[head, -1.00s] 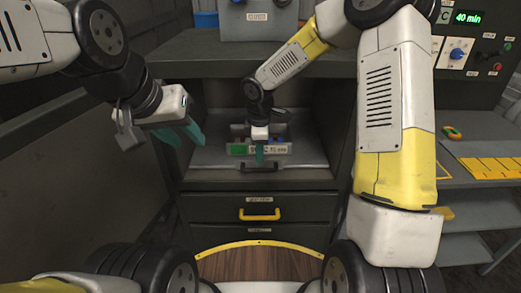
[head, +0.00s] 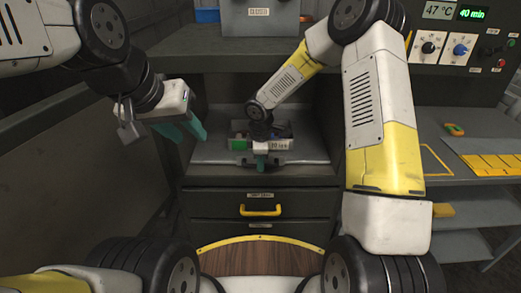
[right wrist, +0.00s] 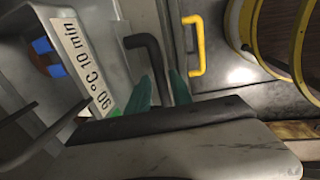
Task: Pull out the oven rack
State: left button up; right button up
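The oven rack (head: 213,152) is a grey tray inside the open oven, with a dark handle at its front. A labelled holder with green, blue and red parts (head: 238,143) sits on it. My right gripper (head: 260,162) reaches down to the rack's front edge at the handle. In the right wrist view, the dark handle (right wrist: 153,55) passes down between the teal fingers; the label reads "90 °C 10 min". Whether the fingers press on the handle is not clear. My left gripper (head: 190,130) is empty, its teal fingers apart, left of the oven opening.
A drawer with a yellow handle (head: 260,211) is below the oven. The dark oven door (head: 95,185) stands open at left. A side shelf with yellow-marked plates (head: 492,164) is at right, under a control panel (head: 470,45). A grey box (head: 259,22) stands above the oven.

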grip_shut()
dwell(1.2)
